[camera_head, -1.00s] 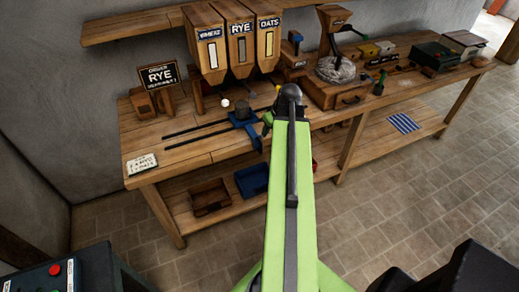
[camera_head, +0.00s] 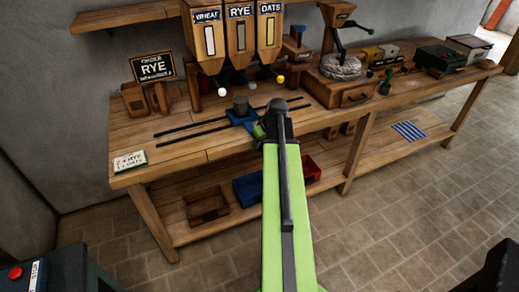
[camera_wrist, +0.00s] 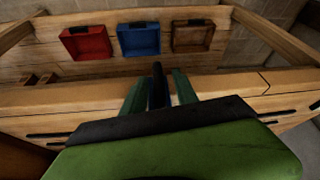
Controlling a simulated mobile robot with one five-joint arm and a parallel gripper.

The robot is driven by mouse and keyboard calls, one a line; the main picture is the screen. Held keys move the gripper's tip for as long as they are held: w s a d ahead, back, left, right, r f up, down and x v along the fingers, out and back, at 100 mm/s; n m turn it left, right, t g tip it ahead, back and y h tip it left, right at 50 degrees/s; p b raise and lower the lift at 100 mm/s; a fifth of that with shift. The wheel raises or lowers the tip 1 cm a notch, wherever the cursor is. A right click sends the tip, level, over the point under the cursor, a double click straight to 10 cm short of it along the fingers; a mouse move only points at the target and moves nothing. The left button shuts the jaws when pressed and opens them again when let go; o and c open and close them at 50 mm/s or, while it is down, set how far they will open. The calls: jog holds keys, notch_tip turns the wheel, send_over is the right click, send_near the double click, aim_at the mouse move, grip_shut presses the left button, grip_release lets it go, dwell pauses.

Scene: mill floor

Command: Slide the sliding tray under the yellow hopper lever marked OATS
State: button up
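The sliding tray (camera_head: 245,119) is a blue carriage bearing a dark round cup (camera_head: 240,105), on two black rails on the bench. The yellow OATS lever knob (camera_head: 280,79) hangs below the right hopper (camera_head: 270,30), right of the cup. A white knob (camera_head: 223,85) and a dark knob (camera_head: 251,84) hang under WHEAT and RYE. My gripper (camera_head: 258,131) is at the tray's front side. In the wrist view, its green fingers (camera_wrist: 159,88) stand apart, either side of a dark upright bar (camera_wrist: 157,80), with narrow gaps. My arm hides part of the tray's front.
The rails (camera_head: 190,131) run on to the right of the tray. A grinder with a round stone (camera_head: 340,67) and a wooden drawer box stand farther right. A RYE sign (camera_head: 153,67) stands at left, a note card (camera_head: 130,161) at the front left. Bins (camera_head: 206,205) sit below.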

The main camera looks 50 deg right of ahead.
grip_shut()
dwell(1.4)
